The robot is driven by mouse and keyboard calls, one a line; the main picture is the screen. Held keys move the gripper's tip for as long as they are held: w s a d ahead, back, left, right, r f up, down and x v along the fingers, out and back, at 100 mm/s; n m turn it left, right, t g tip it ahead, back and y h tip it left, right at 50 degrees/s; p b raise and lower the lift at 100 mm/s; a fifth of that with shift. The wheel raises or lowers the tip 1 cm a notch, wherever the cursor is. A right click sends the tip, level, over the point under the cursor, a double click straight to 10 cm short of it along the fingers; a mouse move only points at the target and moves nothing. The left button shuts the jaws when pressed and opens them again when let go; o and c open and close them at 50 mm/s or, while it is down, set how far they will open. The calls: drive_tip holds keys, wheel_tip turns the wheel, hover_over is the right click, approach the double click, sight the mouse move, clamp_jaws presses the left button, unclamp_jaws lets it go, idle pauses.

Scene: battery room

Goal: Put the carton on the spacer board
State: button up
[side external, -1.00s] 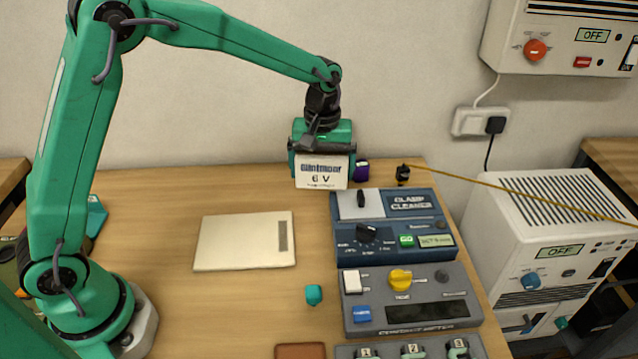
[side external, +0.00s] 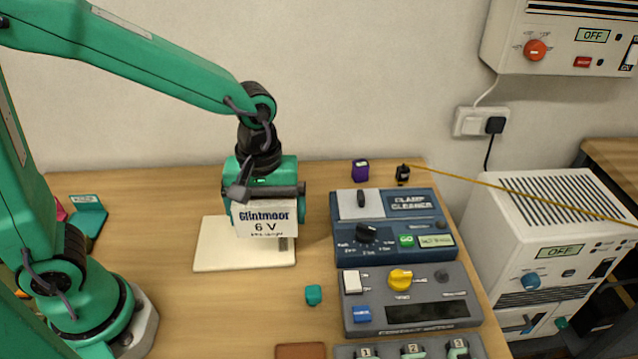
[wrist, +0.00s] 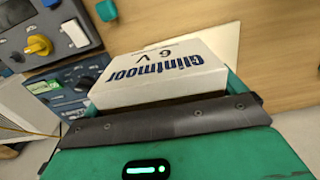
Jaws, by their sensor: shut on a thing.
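The carton (side external: 265,221) is a white box marked "Glintmoor 6 V". My gripper (side external: 265,195) is shut on it, and the carton also shows between the jaws in the wrist view (wrist: 165,75). The spacer board (side external: 222,256) is a flat cream plate on the wooden bench. In the side view the carton overlaps the right part of the board and hides some of it. The carton looks held above the board, but the exact gap is hard to tell. A corner of the board shows behind the carton in the wrist view (wrist: 226,38).
The blue clamp cleaner (side external: 345,205) and the grey meter (side external: 350,320) stand right of the board. A small teal cube (side external: 313,295) lies in front of it. A purple block (side external: 360,171) and a black terminal (side external: 402,174) stand at the back.

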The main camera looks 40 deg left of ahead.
drive_tip(key=shift+s+a+f, duration=0.15)
drive_tip(key=shift+s, duration=1.25)
drive_tip(key=shift+s+a+f, duration=0.1)
drive_tip(key=shift+s+f, duration=0.05)
drive_tip(key=shift+s, duration=1.2)
hover_over(246, 240)
drive_tip(key=f, duration=0.7)
drive_tip(key=shift+w+a, duration=0.2)
drive_tip(key=shift+a, duration=0.1)
drive_tip(key=shift+f, duration=2.05)
drive_tip(key=shift+f, duration=0.1)
drive_tip(key=o, duration=1.1)
drive_tip(key=shift+f, duration=0.1)
drive_tip(key=shift+o, duration=0.2)
